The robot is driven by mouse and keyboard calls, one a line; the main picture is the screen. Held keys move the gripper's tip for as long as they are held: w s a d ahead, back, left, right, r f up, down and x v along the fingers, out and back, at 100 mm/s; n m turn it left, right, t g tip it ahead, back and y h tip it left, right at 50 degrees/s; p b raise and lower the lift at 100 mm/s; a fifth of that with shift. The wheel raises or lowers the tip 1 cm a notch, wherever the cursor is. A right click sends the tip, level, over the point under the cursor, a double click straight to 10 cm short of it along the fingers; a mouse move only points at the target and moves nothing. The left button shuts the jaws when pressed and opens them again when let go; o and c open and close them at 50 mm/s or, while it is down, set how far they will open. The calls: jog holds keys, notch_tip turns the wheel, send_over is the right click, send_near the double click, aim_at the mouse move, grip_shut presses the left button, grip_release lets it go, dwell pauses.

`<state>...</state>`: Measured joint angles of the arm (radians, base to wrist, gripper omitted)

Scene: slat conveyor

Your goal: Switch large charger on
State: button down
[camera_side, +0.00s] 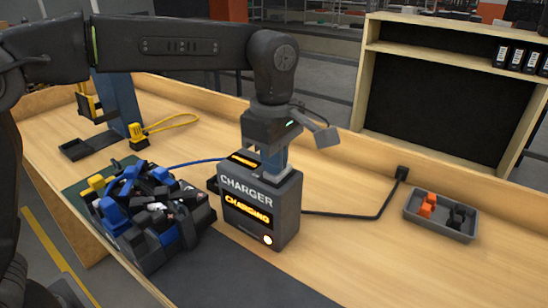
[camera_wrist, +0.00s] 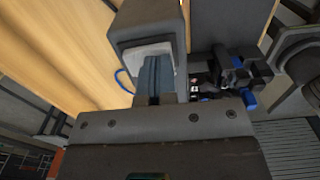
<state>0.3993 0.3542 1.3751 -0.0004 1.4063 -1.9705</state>
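The large charger (camera_side: 262,208) is a dark grey box standing upright on the bench, labelled CHARGER. Its front display glows orange and reads CHARGING, and a round button (camera_side: 267,239) below it is lit. My gripper (camera_side: 274,166) points down at the charger's top, toward its back right; the tips are partly hidden, so contact is unclear. In the wrist view, the blue-grey fingers (camera_wrist: 151,72) lie close together with nothing visible between them. They reach over the pale top of a grey box, seemingly the charger (camera_wrist: 150,28). The front display and button are hidden there.
A black tool holder (camera_side: 150,240) with blue and yellow items stands close left of the charger. A grey tray (camera_side: 440,222) with orange and black pieces sits at right. A black cable (camera_side: 340,214) runs to a wall plug (camera_side: 401,173). A shelf (camera_side: 440,95) stands behind.

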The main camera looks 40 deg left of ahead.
jog(key=shift+r, duration=2.15)
jog(key=shift+s+a+r, duration=0.1)
jog(key=shift+s+a, duration=0.05)
jog(key=shift+a, duration=0.05)
jog(key=s+a+f+m+t, duration=0.1)
jog(key=s+a+m+t, duration=0.3)
jog(key=s+a+m, duration=0.9)
jog(key=s+a+f+m+t, duration=0.1)
jog(key=s+a+f+m, duration=0.3)
jog(key=s+f+m, duration=0.1)
jog(key=shift+s+f+t, duration=0.3)
jog(key=shift+s+f, duration=0.15)
jog(key=shift+s, duration=0.45)
